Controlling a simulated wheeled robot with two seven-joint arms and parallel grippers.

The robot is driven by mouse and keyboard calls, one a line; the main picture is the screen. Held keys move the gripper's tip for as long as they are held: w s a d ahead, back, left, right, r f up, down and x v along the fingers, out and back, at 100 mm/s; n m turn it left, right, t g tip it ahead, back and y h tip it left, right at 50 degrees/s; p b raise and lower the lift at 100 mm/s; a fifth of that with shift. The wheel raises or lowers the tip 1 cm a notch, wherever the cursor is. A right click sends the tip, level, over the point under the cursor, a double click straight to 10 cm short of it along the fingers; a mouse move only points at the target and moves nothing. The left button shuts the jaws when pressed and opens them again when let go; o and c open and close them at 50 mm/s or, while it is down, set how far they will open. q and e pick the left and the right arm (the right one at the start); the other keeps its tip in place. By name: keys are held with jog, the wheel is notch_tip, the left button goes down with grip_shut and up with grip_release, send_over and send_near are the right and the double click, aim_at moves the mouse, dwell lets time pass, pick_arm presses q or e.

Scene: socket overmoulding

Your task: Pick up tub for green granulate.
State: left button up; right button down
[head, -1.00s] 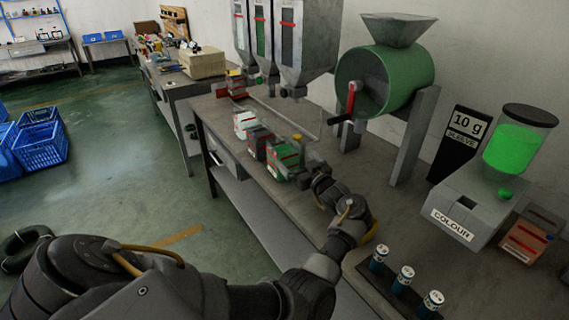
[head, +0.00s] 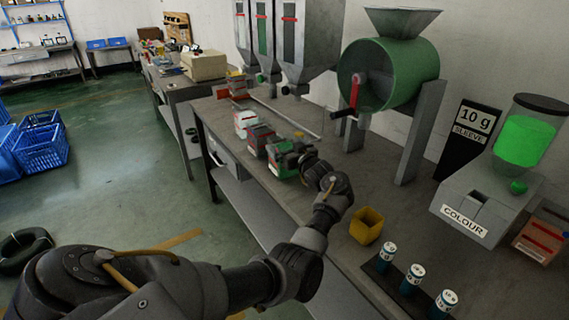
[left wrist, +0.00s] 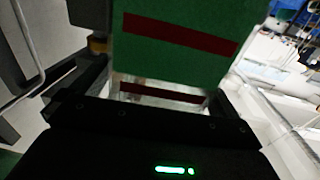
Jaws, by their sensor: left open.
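The green tub with a red band (head: 282,170) stands at the near end of a row of tubs along the bench's front edge. My left gripper (head: 292,150) is at this tub and partly hides it in the head view. In the left wrist view the green tub (left wrist: 175,45) stands between the fingers of my left gripper (left wrist: 160,95), with its red stripe facing the camera. The gripper is open around the tub. Exact finger contact cannot be told. My right gripper is not in view.
A grey-red tub (head: 260,138) and a white tub (head: 243,124) stand close behind the green one. A yellow container (head: 366,226), several blue-white cylinders (head: 411,280) and the colour dispenser (head: 480,205) are to the right. Hoppers (head: 305,45) hang above the bench.

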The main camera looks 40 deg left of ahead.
pick_arm(q)
jog(key=shift+r, duration=0.1)
jog(key=c, duration=1.7)
